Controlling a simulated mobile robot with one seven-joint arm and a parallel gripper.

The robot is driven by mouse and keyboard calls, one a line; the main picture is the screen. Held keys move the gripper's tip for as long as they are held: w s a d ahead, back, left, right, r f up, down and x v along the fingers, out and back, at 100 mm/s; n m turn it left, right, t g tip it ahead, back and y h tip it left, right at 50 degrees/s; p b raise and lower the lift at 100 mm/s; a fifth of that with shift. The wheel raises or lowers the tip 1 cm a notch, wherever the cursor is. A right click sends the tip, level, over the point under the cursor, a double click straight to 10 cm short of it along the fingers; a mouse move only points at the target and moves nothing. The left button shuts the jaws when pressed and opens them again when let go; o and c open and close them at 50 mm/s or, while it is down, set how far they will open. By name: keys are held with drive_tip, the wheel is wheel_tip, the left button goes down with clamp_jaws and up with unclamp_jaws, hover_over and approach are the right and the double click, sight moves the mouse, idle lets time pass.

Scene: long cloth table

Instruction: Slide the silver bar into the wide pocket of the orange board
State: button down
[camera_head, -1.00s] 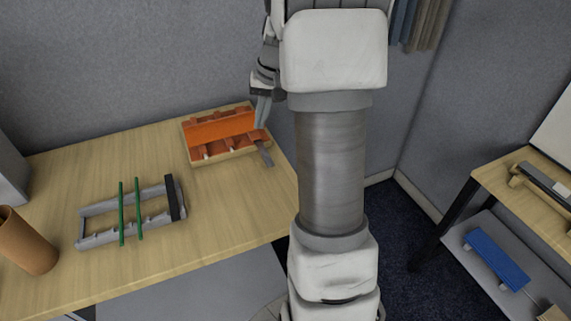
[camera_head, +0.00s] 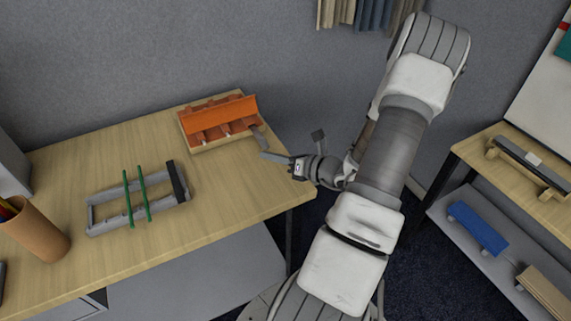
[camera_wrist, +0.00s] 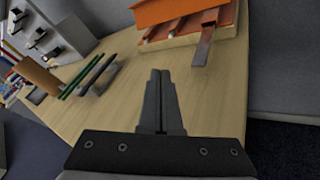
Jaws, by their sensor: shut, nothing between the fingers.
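The orange board (camera_head: 222,110) stands on a low wooden base near the far right end of the table, with several slots along its front; it also shows in the wrist view (camera_wrist: 172,10). The flat silver bar (camera_head: 259,138) is at the board's right end, sticking out over the base's front edge; it also shows in the wrist view (camera_wrist: 204,48). I cannot tell how its far end sits in the board. My gripper (camera_head: 264,155) is shut and empty, just in front of the bar; in the wrist view its fingertips (camera_wrist: 160,72) are left of the bar and apart from it.
A grey rack (camera_head: 110,211) with two green rods (camera_head: 142,195) and a dark strip lies on the table's left half. A brown cup (camera_head: 38,232) stands at the left. The table's middle is clear. A shelf with a blue block (camera_head: 477,228) is at right.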

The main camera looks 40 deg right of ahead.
drive_tip(key=s+d+m+h, duration=0.1)
drive_tip(key=m, duration=0.1)
drive_tip(key=s+d+f+m+h, duration=0.1)
drive_tip(key=m+h, duration=0.1)
drive_tip(key=m, duration=0.1)
drive_tip(key=s+d+f+m+t+h, duration=0.1)
drive_tip(key=m, duration=0.1)
drive_tip(key=shift+d+m+h, duration=0.1)
drive_tip(key=shift+m+h, duration=0.3)
drive_tip(key=b, duration=0.2)
approach(264, 139)
drive_tip(key=shift+w+a+f, duration=0.45)
drive_tip(key=shift+w+f, duration=0.05)
drive_tip(key=shift+w, duration=0.25)
drive_tip(key=shift+w+a+f, duration=0.45)
drive_tip(key=shift+w, duration=0.3)
